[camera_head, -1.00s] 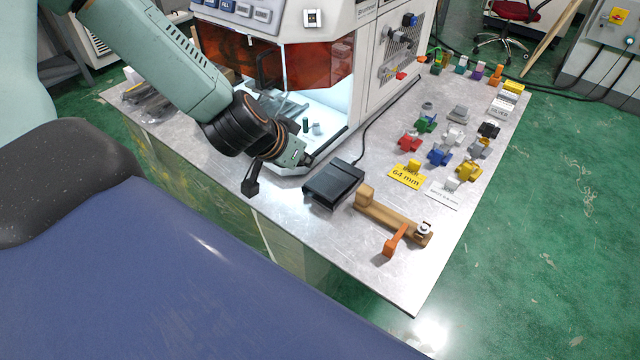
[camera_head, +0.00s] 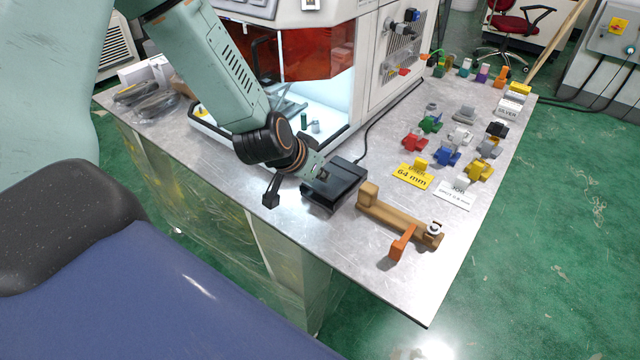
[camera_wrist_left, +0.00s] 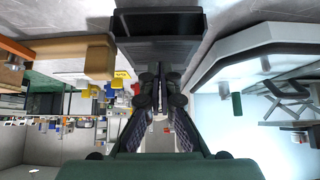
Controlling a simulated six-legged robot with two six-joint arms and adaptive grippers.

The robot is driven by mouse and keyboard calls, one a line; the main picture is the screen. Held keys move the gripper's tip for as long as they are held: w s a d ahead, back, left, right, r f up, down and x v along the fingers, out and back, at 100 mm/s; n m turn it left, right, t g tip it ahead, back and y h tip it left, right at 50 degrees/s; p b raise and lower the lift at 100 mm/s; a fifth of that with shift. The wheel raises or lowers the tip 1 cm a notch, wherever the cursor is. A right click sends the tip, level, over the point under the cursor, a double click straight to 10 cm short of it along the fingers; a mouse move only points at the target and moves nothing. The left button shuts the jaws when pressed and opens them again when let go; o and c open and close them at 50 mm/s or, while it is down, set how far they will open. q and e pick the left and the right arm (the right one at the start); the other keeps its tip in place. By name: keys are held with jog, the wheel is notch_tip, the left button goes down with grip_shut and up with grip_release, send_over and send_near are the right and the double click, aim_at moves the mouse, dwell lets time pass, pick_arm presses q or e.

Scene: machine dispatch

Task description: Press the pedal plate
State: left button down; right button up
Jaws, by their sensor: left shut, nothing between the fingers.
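The black pedal plate (camera_head: 345,178) lies on the metal table near its front edge, in front of the machine. A cable runs from behind it towards the back. My left gripper (camera_head: 323,176) is shut and empty, with its fingertips over the left part of the pedal. Whether the tips touch the plate cannot be told. In the left wrist view the shut fingers (camera_wrist_left: 160,78) point at the dark pedal (camera_wrist_left: 160,22), which fills the top middle. My right gripper is not in view.
A wooden fixture (camera_head: 395,215) with an orange handle (camera_head: 402,243) sits right of the pedal. Several coloured parts, a yellow 64 mm card (camera_head: 412,176) and white cards stand further right. The white machine (camera_head: 375,75) rises behind. Bare table (camera_head: 225,160) lies left of the arm.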

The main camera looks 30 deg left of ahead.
aim_at(319, 189)
pick_arm(q)
jog(key=shift+s+f, duration=0.15)
jog(key=shift+f, duration=0.3)
jog(key=shift+s+f, duration=0.15)
jog(key=shift+f, duration=0.2)
jog(key=shift+s+f, duration=0.3)
jog(key=shift+f, duration=0.35)
